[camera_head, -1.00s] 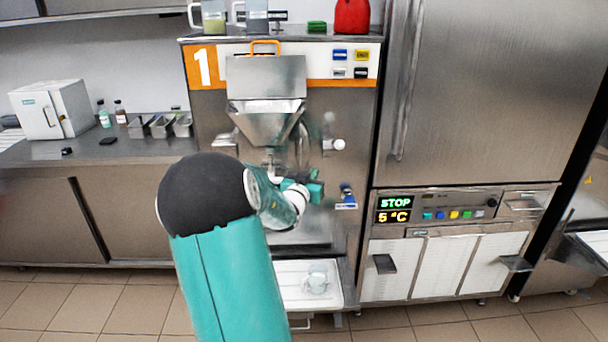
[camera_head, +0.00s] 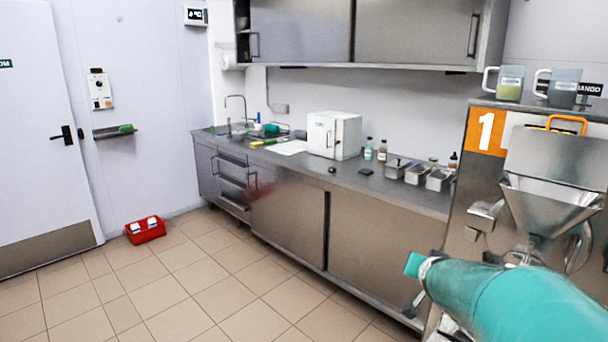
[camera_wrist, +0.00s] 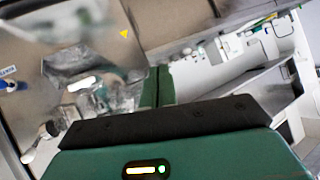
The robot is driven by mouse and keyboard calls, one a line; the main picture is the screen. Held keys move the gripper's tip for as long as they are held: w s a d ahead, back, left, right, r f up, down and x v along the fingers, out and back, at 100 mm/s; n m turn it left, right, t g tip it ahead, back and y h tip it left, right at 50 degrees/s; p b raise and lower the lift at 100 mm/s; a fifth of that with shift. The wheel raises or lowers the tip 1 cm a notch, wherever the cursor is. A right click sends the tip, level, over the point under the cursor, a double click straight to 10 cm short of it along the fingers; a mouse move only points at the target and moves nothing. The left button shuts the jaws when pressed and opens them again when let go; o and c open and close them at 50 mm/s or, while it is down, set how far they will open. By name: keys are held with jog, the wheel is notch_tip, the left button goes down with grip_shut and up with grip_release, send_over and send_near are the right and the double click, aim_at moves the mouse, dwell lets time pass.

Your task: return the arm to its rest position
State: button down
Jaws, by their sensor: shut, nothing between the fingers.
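My teal arm reaches in from the lower right of the head view, in front of the batch freezer marked 1 (camera_head: 486,131). I cannot clearly make out the fingers in that view. In the wrist view, my gripper (camera_wrist: 158,86) shows two green fingers side by side, shut with nothing between them. The wrist view is tilted and partly blurred. It shows the freezer's metal front at left and the counter side at upper right. No contact between the gripper and anything is visible.
A steel counter (camera_head: 290,205) runs along the back wall, holding a white box (camera_head: 334,135), bottles and metal pans (camera_head: 415,172). A red crate (camera_head: 145,230) stands on the floor near the closed door (camera_head: 35,130). Jugs (camera_head: 510,84) stand on the freezer.

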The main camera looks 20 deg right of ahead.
jog(key=s+a+r+n+y, duration=0.1)
jog(key=a+n+y, duration=0.2)
jog(key=a, duration=1)
jog(key=s+a+n+g+y, duration=0.3)
jog(key=s+a+n, duration=0.3)
jog(key=s+a, duration=0.9)
jog(key=a+f+g, duration=0.1)
jog(key=a, duration=0.1)
jog(key=shift+s+a+n, duration=0.35)
jog(key=shift+a+n, duration=0.05)
jog(key=shift+d, duration=0.15)
